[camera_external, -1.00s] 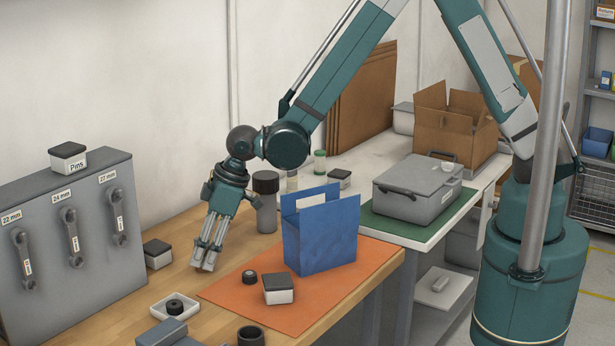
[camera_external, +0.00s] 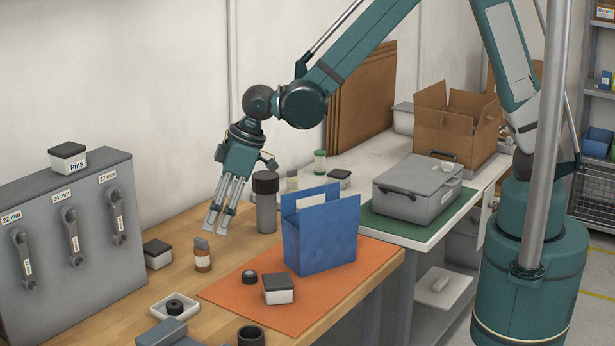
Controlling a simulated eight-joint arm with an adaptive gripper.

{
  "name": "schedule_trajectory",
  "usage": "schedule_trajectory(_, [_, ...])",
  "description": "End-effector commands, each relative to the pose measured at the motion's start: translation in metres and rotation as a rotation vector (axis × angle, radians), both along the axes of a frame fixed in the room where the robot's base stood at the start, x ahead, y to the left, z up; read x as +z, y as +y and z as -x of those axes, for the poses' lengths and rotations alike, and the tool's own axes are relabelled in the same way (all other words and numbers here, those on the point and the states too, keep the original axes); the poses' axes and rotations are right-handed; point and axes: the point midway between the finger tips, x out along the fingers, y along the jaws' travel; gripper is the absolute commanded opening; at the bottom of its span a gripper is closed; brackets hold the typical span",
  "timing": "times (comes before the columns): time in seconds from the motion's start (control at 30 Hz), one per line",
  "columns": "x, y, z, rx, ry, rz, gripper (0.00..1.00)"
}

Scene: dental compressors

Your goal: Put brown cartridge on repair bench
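A small brown cartridge (camera_external: 203,261) with a pale label and a grey cap stands upright on the wooden bench (camera_external: 225,262), left of the orange mat. My gripper (camera_external: 217,230) is above it and slightly to its right in the picture, pointing down. Its fingers are parted with nothing between them, and it looks clear of the cartridge.
A blue open-topped box (camera_external: 320,240), a small dark-lidded box (camera_external: 278,289) and a black ring (camera_external: 249,277) sit on the orange mat (camera_external: 330,296). A grey cylinder (camera_external: 266,205) stands behind. A white tray (camera_external: 192,308) is in front.

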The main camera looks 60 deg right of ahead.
Motion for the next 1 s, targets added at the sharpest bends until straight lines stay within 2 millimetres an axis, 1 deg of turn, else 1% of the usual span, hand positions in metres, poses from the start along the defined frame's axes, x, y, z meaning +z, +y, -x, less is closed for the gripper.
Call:
schedule_trajectory(0.1, [0.0061, -0.0019, 0.0018, 0.0, 0.0, 0.0, 0.38])
schedule_trajectory(0.3, [0.0099, -0.0032, 0.0032, 0.0, 0.0, 0.0, 0.38])
schedule_trajectory(1.0, [0.0099, -0.0031, 0.003, 0.0, 0.0, 0.0, 0.38])
